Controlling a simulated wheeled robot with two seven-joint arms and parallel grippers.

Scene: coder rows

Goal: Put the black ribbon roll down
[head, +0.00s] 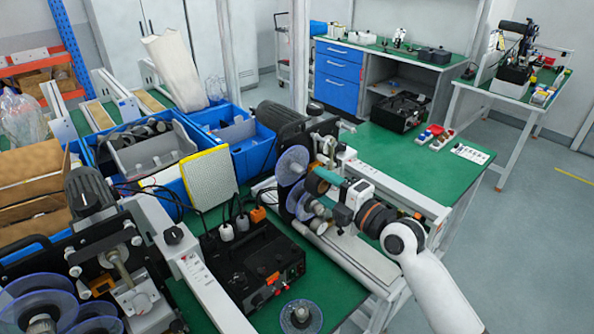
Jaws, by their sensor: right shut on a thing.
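My right arm comes in from the lower right, and its gripper (328,190) is at the middle coder machine (348,240). The gripper is shut on the black ribbon roll (316,182), a small dark roll at the fingertips. The roll is beside the machine's clear discs (292,165). I cannot tell whether it touches the spindle there. The fingers and the discs partly hide the roll. My left gripper is not in view.
A black control box (250,262) stands on the green table left of the machine. A clear disc with a hub (301,317) lies at the front. Blue bins (240,150) stand behind. Another coder (120,270) is at left.

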